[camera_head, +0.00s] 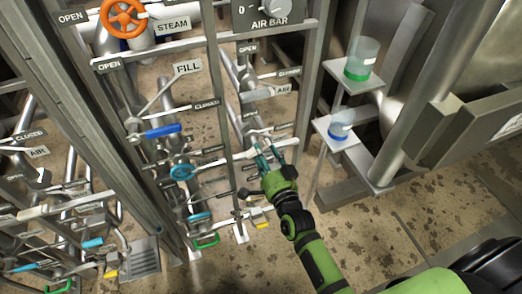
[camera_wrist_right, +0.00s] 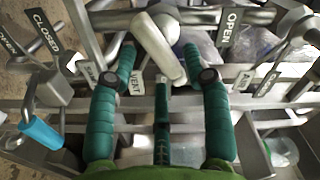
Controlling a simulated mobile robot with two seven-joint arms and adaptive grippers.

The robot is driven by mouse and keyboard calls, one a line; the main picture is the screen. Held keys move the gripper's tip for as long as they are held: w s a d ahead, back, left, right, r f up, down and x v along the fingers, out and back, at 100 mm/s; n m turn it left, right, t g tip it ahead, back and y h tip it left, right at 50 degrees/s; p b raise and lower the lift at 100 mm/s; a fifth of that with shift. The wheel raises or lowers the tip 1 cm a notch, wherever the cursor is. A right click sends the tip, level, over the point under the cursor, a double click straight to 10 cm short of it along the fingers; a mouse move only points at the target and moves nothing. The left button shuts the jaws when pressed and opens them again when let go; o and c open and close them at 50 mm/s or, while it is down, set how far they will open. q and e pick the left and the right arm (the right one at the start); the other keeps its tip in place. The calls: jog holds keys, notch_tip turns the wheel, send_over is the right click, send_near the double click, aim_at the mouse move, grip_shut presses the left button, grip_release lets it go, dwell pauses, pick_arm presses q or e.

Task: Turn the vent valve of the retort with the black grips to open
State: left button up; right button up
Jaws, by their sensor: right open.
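A pale lever (camera_wrist_right: 158,48) stands between the fingertips of my open right gripper (camera_wrist_right: 160,62) in the right wrist view. A VENT label (camera_wrist_right: 137,82) is just below and left of it. An OPEN plate (camera_wrist_right: 230,24) is to its right and a CLOSED plate (camera_wrist_right: 44,32) is far left. In the head view my right gripper (camera_head: 264,156) reaches to the valve rack, its fingertips close to a pale lever (camera_head: 243,155). I cannot tell whether the fingers touch it. I cannot make out the black grips. My left gripper is not in view.
Rack bars and pipes crowd around the right gripper. An orange handwheel (camera_head: 123,17) and a blue lever (camera_head: 162,131) are on the rack. Two glass vessels, one green-based (camera_head: 361,60) and one blue-based (camera_head: 341,126), stand on brackets to the right. Open floor (camera_head: 420,205) lies at lower right.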

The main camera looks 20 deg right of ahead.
jog(key=shift+w+a+r, duration=0.1)
jog(key=shift+w+r, duration=0.05)
jog(key=shift+w, duration=1.1)
jog(key=c, duration=0.4)
grip_shut()
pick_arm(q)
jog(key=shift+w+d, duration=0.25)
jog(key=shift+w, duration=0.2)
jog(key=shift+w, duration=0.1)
